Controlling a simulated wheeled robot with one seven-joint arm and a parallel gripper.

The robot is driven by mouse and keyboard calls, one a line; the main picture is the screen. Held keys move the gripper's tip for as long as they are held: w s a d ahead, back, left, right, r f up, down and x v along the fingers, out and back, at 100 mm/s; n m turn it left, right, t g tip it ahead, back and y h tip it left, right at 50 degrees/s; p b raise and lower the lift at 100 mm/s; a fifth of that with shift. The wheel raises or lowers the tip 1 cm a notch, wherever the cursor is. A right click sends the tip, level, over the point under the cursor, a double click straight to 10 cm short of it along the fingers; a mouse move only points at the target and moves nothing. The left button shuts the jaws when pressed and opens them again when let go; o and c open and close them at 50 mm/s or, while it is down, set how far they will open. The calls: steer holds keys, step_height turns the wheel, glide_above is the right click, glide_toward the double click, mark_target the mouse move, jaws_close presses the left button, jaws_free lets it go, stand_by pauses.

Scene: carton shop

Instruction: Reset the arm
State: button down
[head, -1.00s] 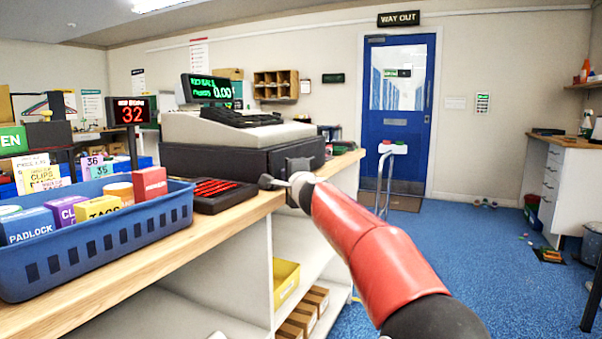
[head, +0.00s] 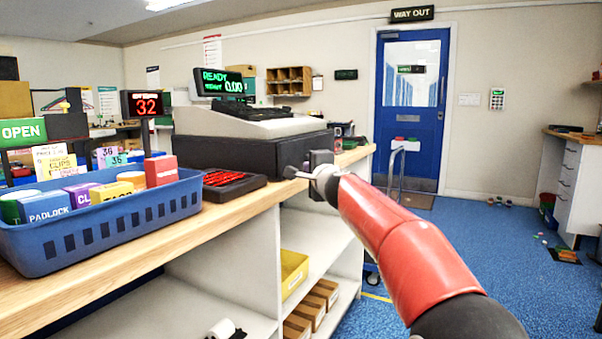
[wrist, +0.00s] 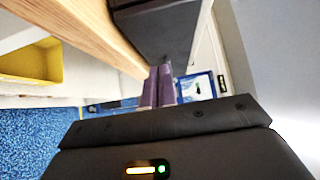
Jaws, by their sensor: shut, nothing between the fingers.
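My red arm reaches from the lower right of the head view toward the counter. My gripper (head: 296,174) is at its far end, beside the dark front corner of the cash register (head: 250,145), near the counter's edge. I cannot tell from the head view whether it touches the register. In the wrist view the two purple fingers (wrist: 157,87) lie together, shut, with nothing between them.
A wooden counter (head: 225,213) carries a blue basket (head: 110,222) of small boxes and a red-and-black tray (head: 230,186). Yellow bins (head: 294,271) and brown boxes sit on shelves below. Blue floor (head: 480,240) lies open toward the blue door (head: 407,120).

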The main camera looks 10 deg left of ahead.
steer(key=s+d+f+n+g+b, duration=0.1)
steer(key=s+d+n, duration=0.15)
steer(key=s, duration=0.55)
steer(key=s+d+f+n+g+b, duration=0.1)
steer(key=s+d+n+b, duration=0.1)
steer(key=s+d, duration=0.35)
steer(key=s+d+f+n+g+h+p, duration=0.1)
steer(key=s+d+f+n+g+h, duration=0.1)
steer(key=s+d+f, duration=0.3)
steer(key=s+d+f+n+g+h, duration=0.3)
steer(key=s+d+f, duration=0.3)
steer(key=s+f, duration=0.7)
steer(key=s+d+f+n+g+h+p, duration=0.1)
steer(key=s+d+f, duration=0.4)
steer(key=s, duration=1.2)
step_height(320, 180, down, 4)
steer(key=n+g+h, duration=0.1)
steer(key=n+g, duration=0.1)
steer(key=shift+d+g+h+p, duration=0.3)
steer(key=shift+d+g+p, duration=0.05)
steer(key=shift+d+g, duration=0.05)
steer(key=shift+w+r+n, duration=0.1)
steer(key=shift+n, duration=0.15)
